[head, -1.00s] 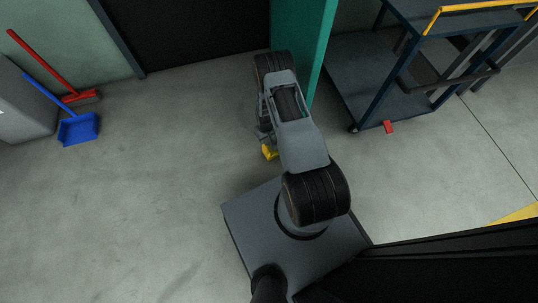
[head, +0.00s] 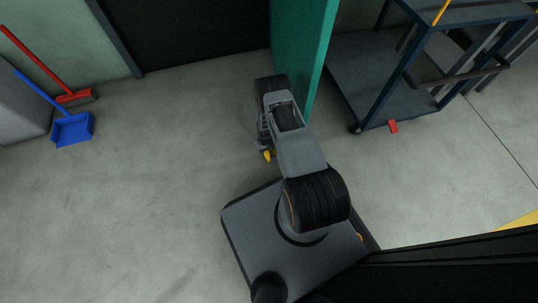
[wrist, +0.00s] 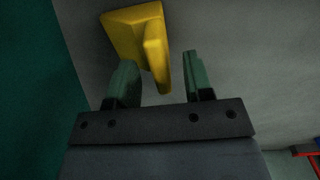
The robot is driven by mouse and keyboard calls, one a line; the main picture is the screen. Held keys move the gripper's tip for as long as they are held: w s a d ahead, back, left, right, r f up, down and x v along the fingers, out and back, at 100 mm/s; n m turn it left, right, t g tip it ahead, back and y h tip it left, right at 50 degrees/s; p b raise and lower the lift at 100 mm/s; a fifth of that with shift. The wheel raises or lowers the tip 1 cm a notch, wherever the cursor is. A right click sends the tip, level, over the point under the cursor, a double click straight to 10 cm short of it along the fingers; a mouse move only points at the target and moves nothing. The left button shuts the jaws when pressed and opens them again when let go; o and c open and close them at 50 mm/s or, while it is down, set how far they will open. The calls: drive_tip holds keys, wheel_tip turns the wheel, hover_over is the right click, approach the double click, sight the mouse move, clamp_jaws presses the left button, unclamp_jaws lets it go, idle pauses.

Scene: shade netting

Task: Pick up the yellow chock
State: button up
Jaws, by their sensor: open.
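The yellow chock (head: 268,155) is on the floor in the head view, mostly hidden by my arm. In the wrist view the chock (wrist: 133,22) shows at top centre, with a broad face and an upright narrow part. My gripper (wrist: 161,62) is open, with two green fingers. The narrow part of the chock reaches down into the gap between the fingers, nearer the left one. I cannot tell whether either finger touches it.
A teal panel (head: 306,50) stands close to the right of my arm. A blue cart (head: 385,85) is beyond it, with a small red block (head: 393,126) by its lower shelf. A blue dustpan (head: 73,129) and red broom (head: 75,97) are at left. Floor between is clear.

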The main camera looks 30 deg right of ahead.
drive_tip(key=shift+f, duration=0.9)
drive_tip(key=shift+r, duration=0.1)
clamp_jaws()
